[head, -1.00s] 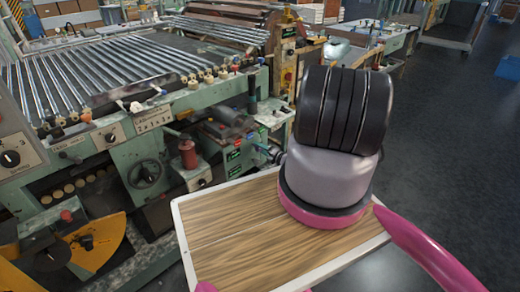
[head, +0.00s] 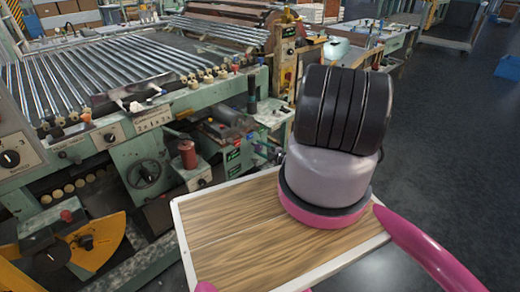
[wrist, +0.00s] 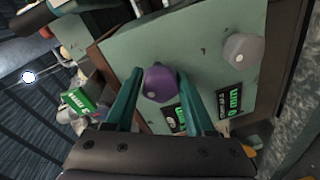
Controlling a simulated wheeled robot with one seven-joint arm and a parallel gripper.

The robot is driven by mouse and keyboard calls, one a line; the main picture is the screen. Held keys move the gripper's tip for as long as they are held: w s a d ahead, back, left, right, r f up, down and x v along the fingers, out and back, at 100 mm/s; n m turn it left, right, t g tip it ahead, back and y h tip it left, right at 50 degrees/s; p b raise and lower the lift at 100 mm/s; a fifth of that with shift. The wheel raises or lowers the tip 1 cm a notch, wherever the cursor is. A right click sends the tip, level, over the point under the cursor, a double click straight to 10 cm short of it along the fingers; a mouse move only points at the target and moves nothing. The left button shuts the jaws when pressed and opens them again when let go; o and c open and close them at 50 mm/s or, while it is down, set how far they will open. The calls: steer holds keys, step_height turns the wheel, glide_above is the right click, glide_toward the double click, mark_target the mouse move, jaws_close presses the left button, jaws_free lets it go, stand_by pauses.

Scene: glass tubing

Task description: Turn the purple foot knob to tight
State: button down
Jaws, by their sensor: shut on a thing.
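The purple foot knob (wrist: 158,84) has a small pale dot on its face and sits on a pale green machine panel (wrist: 210,60) in the wrist view. My gripper (wrist: 160,74) has its two teal fingers on either side of the knob, shut on it. The knob is too small and covered to make out in the head view. I cannot tell how far it is turned.
A grey knob (wrist: 244,50) is on the same panel, right of the purple one. Black and green labels (wrist: 229,97) lie below. In the head view, a handwheel (head: 147,173) and a red cylinder (head: 188,154) are on the machine. Open dark floor (head: 440,120) lies at right.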

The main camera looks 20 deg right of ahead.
steer(key=shift+s+d+f+m, duration=0.1)
steer(key=shift+s+f+m, duration=0.1)
steer(key=shift+m, duration=0.1)
stand_by(0.4)
steer(key=shift+c, duration=1.4)
jaws_free()
steer(key=shift+w, duration=0.1)
steer(key=shift+r, duration=0.1)
steer(key=v, duration=1)
steer(key=shift+s, duration=0.35)
steer(key=shift+d, duration=0.2)
